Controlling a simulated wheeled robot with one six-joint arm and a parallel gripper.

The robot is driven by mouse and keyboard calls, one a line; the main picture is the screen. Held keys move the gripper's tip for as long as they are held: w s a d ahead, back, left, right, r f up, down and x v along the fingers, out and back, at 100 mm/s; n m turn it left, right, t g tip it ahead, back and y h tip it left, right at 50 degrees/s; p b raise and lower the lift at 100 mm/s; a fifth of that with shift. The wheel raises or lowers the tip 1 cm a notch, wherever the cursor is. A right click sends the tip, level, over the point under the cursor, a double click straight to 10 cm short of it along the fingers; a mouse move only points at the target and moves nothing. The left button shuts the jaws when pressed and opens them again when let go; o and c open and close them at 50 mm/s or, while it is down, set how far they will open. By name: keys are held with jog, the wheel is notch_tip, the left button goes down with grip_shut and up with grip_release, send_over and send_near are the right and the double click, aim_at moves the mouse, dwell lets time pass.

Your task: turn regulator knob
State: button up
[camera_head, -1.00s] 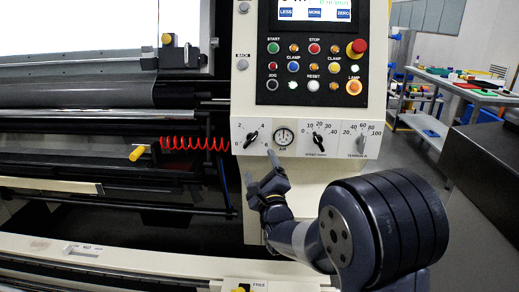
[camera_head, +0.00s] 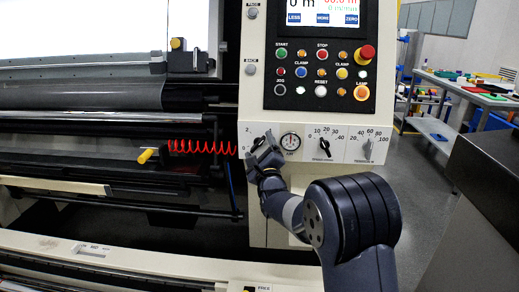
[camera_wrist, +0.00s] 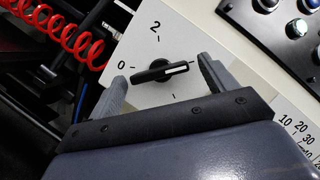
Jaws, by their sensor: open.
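The regulator knob (camera_wrist: 160,72) is a black pointer knob with a white line on a pale panel, beside a scale marked 0 and 2. In the wrist view its white-marked end points right, away from the 0. My gripper (camera_wrist: 163,83) is open, with one grey finger on each side of the knob. I cannot tell whether either finger touches it. In the head view my gripper (camera_head: 259,148) is at the panel's lower left and largely covers the knob. The round air gauge (camera_head: 290,142) is just right of it.
Two more pointer knobs, the speed knob (camera_head: 325,146) and the tension knob (camera_head: 368,146), sit further right. Push buttons and a red emergency stop (camera_head: 365,52) are above. A red coiled hose (camera_head: 200,147) hangs to the left.

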jog(key=shift+c, duration=0.6)
jog(key=c, duration=0.9)
